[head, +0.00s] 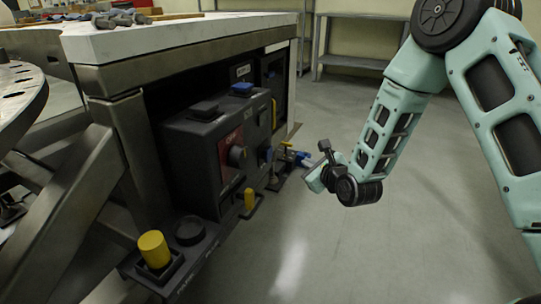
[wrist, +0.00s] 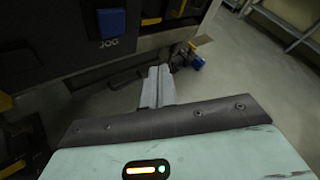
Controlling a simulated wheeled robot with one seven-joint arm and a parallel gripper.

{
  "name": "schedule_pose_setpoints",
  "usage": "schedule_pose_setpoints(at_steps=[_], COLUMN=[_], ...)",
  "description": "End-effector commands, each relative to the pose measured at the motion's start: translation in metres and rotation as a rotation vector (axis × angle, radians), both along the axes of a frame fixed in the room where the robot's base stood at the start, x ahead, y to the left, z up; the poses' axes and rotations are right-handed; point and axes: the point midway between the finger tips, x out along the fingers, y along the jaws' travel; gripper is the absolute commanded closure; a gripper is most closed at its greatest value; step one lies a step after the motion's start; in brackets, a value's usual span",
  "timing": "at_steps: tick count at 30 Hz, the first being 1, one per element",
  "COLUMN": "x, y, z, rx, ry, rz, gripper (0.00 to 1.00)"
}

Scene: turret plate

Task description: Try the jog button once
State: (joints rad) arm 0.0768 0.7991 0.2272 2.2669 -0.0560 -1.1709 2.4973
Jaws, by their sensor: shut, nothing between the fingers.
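The jog button is a blue square button (wrist: 111,22) marked JOG, on a dark panel at the top of the wrist view.
A black pad (head: 203,110) sits beside the blue button. A yellow cylinder (head: 154,249) and a black round knob (head: 189,231) are at the front. The bench top (head: 180,38) overhangs the box. Small blue and yellow fittings are near my gripper. The floor (head: 400,240) at right is clear.

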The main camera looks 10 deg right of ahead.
Motion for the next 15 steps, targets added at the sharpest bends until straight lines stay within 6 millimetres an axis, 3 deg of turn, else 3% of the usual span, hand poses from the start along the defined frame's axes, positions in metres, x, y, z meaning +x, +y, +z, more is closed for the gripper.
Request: schedule_pose_setpoints(at_steps=[15], x=[0.038], y=[0.053], z=[-0.001], rx=[0.000], ry=[0.000], rz=[0.001], gripper=[1.00])
